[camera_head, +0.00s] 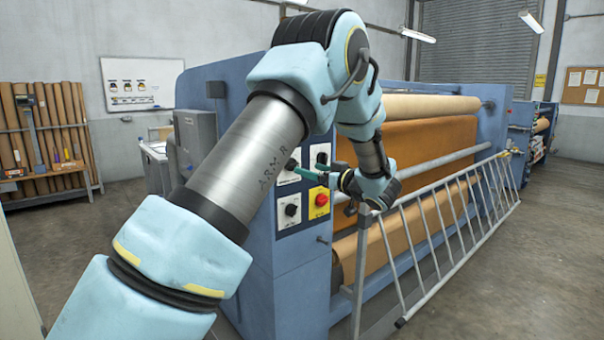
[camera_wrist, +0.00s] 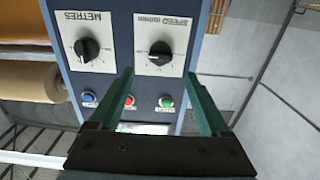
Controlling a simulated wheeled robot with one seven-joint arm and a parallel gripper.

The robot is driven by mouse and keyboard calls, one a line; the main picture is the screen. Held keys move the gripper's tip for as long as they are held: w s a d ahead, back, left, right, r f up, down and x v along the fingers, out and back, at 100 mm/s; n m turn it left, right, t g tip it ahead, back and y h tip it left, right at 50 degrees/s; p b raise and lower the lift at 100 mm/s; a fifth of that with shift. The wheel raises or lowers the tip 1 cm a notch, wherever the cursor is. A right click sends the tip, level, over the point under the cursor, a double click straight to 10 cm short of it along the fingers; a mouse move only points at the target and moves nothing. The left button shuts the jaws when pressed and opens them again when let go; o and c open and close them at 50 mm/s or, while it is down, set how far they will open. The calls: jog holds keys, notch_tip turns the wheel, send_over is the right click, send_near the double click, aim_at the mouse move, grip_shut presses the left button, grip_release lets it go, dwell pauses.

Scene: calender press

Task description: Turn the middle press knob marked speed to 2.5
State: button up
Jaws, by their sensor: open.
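The speed knob (camera_wrist: 161,50) is a black knob on a white plate lettered "SPEED m/min". It appears upside down in the wrist view, between and beyond my fingertips. Its small scale figures are too blurred to read. My gripper (camera_wrist: 160,76) is open and empty, with its two green fingers apart and pointing at the panel. In the head view my gripper (camera_head: 305,172) is in front of the press's control panel and covers part of it. I cannot tell there which upper knob is the speed one.
The metres knob (camera_wrist: 88,49) is beside the speed plate. Blue (camera_wrist: 89,97), red (camera_wrist: 129,101) and green (camera_wrist: 166,101) buttons sit near my fingers. A red stop button (camera_head: 321,200) is on the panel. A slanted metal guard rail (camera_head: 440,225) stands close to my wrist.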

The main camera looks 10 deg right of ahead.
jog(key=v, duration=0.3)
jog(key=shift+s+d+b, duration=0.15)
jog(key=shift+s+b, duration=0.25)
jog(key=w+a+m+h, duration=0.2)
jog(key=w+a+h, duration=0.3)
jog(key=w, duration=0.1)
jog(key=s+a+f+m+g+h, duration=0.3)
jog(key=a+f+g+h, duration=0.15)
jog(key=a, duration=0.25)
jog(key=s+a+f+g+y, duration=0.1)
jog(key=s+a+f+g, duration=0.3)
jog(key=s+a, duration=0.6)
jog(key=s+a+f+m+g, duration=0.1)
jog(key=s+a+f+g, duration=0.4)
jog(key=s+a, duration=0.5)
jog(key=s+g, duration=0.1)
jog(key=s, duration=0.4)
jog(key=shift+s+f+y, duration=0.2)
jog(key=shift+y, duration=0.15)
